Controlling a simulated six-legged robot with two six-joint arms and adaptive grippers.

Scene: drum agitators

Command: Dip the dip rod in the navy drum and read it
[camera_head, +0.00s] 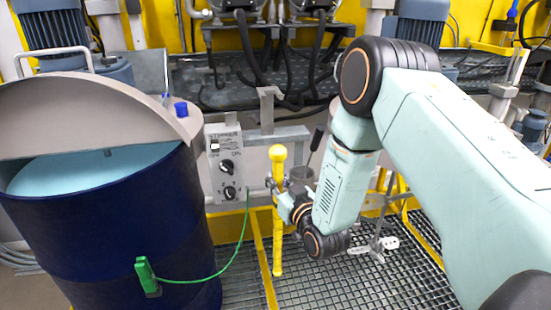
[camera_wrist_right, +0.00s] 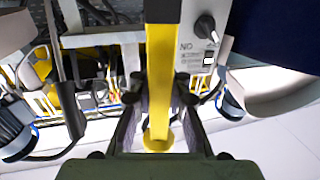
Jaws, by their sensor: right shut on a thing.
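The navy drum (camera_head: 115,225) stands at the left in the head view. Its grey lid (camera_head: 85,110) is partly raised, and pale blue liquid (camera_head: 70,172) shows inside. The yellow dip rod (camera_head: 278,235) hangs upright to the right of the drum, apart from it, with its knob at the top. My right gripper (camera_head: 282,203) is shut on the rod below the knob. In the right wrist view the rod (camera_wrist_right: 161,80) runs between the two fingers (camera_wrist_right: 158,110). Any marks on the rod cannot be read. My left gripper is not in view.
A grey control box (camera_head: 225,165) with knobs is fixed to a frame just right of the drum. A green clamp (camera_head: 147,275) with a green cable sits on the drum's front. Grating (camera_head: 330,285) lies below; a stirrer shaft (camera_head: 380,225) stands behind my right arm.

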